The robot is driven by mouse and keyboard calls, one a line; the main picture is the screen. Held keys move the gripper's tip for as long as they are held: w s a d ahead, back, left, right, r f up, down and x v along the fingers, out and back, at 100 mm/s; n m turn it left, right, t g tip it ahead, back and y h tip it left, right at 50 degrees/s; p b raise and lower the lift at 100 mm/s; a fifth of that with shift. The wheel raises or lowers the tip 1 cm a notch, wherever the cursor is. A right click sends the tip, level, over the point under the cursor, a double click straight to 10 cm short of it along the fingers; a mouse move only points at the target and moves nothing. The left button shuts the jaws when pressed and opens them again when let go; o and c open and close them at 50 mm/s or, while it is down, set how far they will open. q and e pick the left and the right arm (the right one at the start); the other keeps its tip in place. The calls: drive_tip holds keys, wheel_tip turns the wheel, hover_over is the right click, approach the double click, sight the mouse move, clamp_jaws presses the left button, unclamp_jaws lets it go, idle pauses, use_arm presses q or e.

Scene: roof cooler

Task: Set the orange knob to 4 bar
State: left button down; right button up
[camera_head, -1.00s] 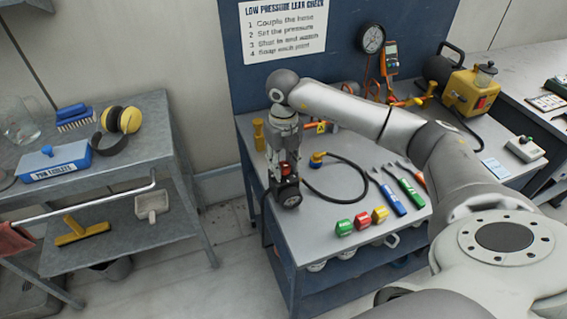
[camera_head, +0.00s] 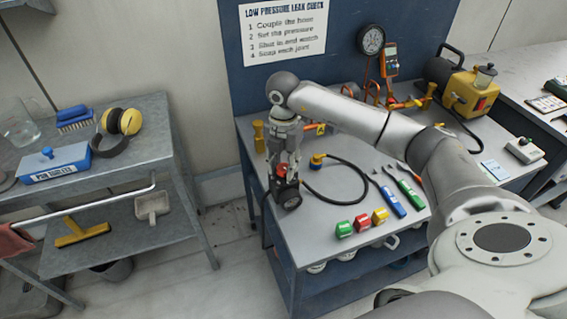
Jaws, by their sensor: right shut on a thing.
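My right gripper (camera_head: 283,172) points down at the left front part of the workbench. It is shut on a small orange-red part, which looks like the orange knob (camera_head: 281,170), and the fingers hide much of it. A dark unit with a round black gauge (camera_head: 289,198) sits directly below the fingers, close to the bench's left edge. The gauge's reading is too small to make out. My left gripper is not in view.
A black hose with a yellow-orange end (camera_head: 317,159) curves across the workbench (camera_head: 335,200). Red, green and yellow blocks (camera_head: 361,222) and blue and green tools (camera_head: 392,201) lie to the right. A larger gauge (camera_head: 371,40) hangs on the back panel.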

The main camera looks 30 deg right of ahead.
sight(283, 167)
drive_tip(key=shift+w+r+m, duration=0.1)
drive_tip(key=shift+m, duration=1.8)
drive_tip(key=o, duration=1.1)
drive_tip(key=shift+c, duration=0.2)
wheel_tip(283, 167, up, 12)
